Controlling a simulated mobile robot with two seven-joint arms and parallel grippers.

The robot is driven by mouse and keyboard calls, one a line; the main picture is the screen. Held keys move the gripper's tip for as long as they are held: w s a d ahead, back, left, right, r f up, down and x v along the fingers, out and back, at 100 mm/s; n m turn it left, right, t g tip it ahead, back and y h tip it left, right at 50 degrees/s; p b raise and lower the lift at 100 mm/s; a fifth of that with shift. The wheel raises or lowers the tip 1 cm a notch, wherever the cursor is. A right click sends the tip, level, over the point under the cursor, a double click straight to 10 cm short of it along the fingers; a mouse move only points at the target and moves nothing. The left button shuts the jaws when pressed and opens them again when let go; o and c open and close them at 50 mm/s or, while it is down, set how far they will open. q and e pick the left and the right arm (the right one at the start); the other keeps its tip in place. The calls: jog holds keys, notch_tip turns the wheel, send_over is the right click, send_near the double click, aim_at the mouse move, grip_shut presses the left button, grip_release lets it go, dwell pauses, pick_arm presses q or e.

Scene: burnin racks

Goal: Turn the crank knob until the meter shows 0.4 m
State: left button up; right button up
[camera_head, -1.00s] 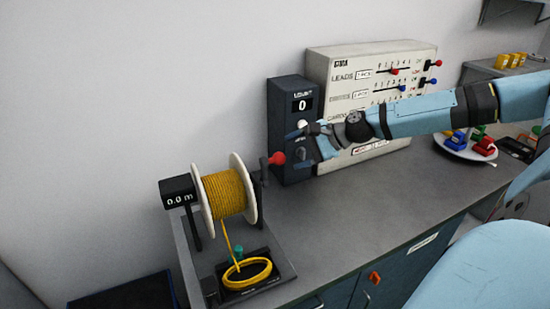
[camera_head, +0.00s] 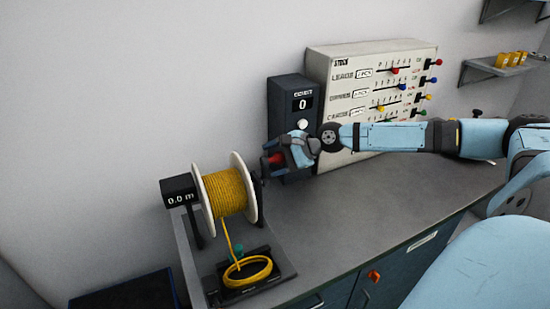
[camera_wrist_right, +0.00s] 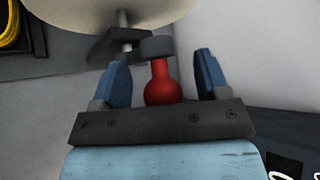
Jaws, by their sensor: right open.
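The red crank knob (camera_head: 275,160) sits on the right side of a spool of yellow cord (camera_head: 226,191). The meter (camera_head: 179,191) left of the spool reads 0.0 m. My right gripper (camera_head: 273,168) is at the knob, its fingers open on either side of it. In the right wrist view, the red knob (camera_wrist_right: 162,86) stands between the two blue fingers, with gaps on both sides. The crank arm (camera_wrist_right: 157,46) shows beyond it. The gripper partly hides the knob in the head view. My left gripper is not in view.
A dark counter box (camera_head: 302,104) reading 0 and a white panel with coloured sliders (camera_head: 346,62) stand behind my right arm. A yellow coil (camera_head: 247,271) lies on the base below the spool. The grey bench top (camera_head: 340,225) is clear in front.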

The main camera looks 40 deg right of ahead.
jog(key=c, duration=1)
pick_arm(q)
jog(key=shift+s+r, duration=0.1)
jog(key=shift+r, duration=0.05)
pick_arm(e)
jog(key=shift+w+d+f, duration=0.15)
jog(key=shift+w+d, duration=0.1)
jog(key=shift+w, duration=0.35)
jog(key=shift+w+d+f, duration=0.1)
jog(key=shift+w+d, duration=0.1)
jog(key=shift+w, duration=0.35)
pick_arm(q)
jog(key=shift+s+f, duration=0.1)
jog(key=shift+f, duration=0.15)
pick_arm(e)
jog(key=shift+w+d+f, duration=0.35)
jog(key=shift+w+f, duration=0.4)
jog(key=shift+w, duration=0.15)
jog(key=shift+f, duration=0.15)
